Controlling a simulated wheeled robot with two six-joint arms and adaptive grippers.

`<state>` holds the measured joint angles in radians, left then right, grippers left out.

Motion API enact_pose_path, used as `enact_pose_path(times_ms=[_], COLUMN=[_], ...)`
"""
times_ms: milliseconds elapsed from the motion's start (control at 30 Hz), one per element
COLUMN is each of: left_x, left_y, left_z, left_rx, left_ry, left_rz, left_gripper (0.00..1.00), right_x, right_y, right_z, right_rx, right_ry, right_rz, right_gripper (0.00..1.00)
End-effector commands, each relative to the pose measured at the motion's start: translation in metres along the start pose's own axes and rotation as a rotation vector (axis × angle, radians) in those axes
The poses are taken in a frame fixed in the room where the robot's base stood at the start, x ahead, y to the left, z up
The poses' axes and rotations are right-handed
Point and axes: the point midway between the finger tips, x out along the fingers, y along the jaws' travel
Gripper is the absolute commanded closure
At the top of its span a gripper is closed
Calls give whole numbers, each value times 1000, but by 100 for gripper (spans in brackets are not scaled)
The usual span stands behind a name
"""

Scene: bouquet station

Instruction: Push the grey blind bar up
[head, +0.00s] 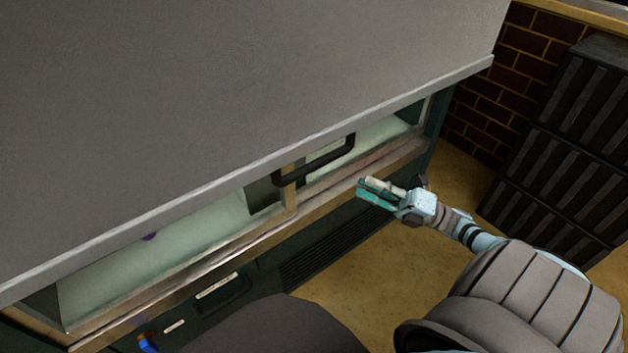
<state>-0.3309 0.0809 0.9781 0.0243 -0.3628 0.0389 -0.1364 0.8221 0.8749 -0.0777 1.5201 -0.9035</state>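The grey blind (230,100) hangs over the front of a glass-fronted cabinet and fills the upper left of the head view. Its grey bar (250,180) runs along its lower edge, sloping up from lower left to upper right. The bar hangs in front of the upper part of the glass, and the lower glass shows below it. My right gripper (363,186) is below and in front of the bar's right part, apart from it. Its fingers lie close together, but I cannot tell whether they are fully shut. I see nothing held. My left gripper is out of view.
A black door handle (318,168) sticks out just below the bar, left of my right gripper. The cabinet's metal frame (200,262) runs beneath the glass. Black stacked crates (565,140) stand at the right by a brick wall (510,75). The floor (400,270) between is clear.

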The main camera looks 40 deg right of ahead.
Motion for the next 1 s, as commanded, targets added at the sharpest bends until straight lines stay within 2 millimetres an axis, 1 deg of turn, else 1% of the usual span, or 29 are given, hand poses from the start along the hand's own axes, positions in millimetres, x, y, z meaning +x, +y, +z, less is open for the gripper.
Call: enact_pose_path(times_ms=[33, 100, 167, 267, 400, 500, 600, 700, 833, 1000], left_x=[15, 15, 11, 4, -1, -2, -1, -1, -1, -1], left_y=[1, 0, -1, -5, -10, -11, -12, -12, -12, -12], left_z=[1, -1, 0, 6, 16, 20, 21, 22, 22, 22], left_rx=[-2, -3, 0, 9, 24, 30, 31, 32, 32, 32], left_ry=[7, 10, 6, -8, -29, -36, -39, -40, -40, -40], left_rz=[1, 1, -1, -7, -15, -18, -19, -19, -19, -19], left_gripper=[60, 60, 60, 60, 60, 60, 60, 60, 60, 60], right_x=[-3, 0, 6, 26, 64, 88, 109, 125, 138, 143], right_y=[3, 18, 25, 31, 35, 36, 37, 38, 38, 39], right_z=[-6, -10, -12, -14, -19, -23, -26, -28, -29, -30], right_rx=[-56, -103, -115, -113, -111, -112, -110, -109, -109, -108], right_ry=[63, 118, 134, 134, 132, 131, 130, 129, 129, 128], right_rz=[45, 92, 106, 109, 109, 108, 107, 106, 104, 102], right_gripper=[75, 75, 75, 75, 75, 75, 75, 75, 75, 75])
